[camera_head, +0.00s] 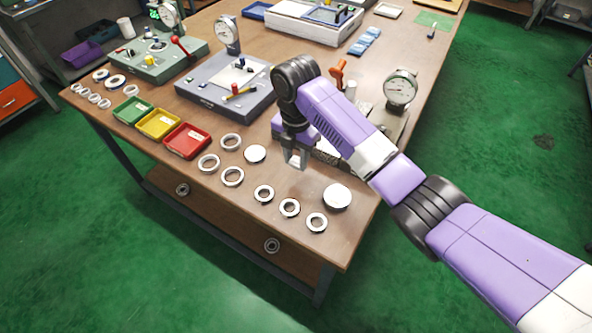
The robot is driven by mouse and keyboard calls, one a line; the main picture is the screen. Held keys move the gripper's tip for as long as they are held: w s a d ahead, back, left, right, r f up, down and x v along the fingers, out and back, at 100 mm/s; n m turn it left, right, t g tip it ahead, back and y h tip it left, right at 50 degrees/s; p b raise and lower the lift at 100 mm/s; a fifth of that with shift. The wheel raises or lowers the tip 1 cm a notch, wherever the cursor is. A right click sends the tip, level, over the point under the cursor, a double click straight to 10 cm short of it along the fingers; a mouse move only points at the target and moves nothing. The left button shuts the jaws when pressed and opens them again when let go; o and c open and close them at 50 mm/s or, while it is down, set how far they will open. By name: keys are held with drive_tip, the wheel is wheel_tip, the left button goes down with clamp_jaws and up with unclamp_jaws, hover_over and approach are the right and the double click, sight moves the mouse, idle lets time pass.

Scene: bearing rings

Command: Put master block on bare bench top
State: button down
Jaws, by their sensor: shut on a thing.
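My gripper (295,162) points down over the front part of the wooden bench top (200,190), just left of the dial gauge stand. It is shut on a small pale piece, which I take to be the master block (296,159); the fingers hide most of it. I cannot tell whether the piece touches the surface below. Bare bench top shows in front of the gripper, between the rings and two solid discs. One disc (255,153) lies left of the gripper, and a larger one (337,196) lies to its right and nearer the front edge.
Several bearing rings (233,177) lie along the bench front. Green, yellow and red trays (186,140) stand to the left. Dial gauge fixtures stand behind on a grey-blue plate (225,85) and a green base (150,62). A gauge stand (399,92) is close behind my arm.

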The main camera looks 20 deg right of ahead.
sight(296, 178)
drive_tip(key=shift+f, duration=2.65)
drive_tip(key=shift+f, duration=0.1)
drive_tip(key=shift+f, duration=0.1)
drive_tip(key=c, duration=1)
unclamp_jaws()
wheel_tip(296, 178, up, 12)
drive_tip(key=shift+r, duration=0.2)
drive_tip(key=shift+w, duration=0.1)
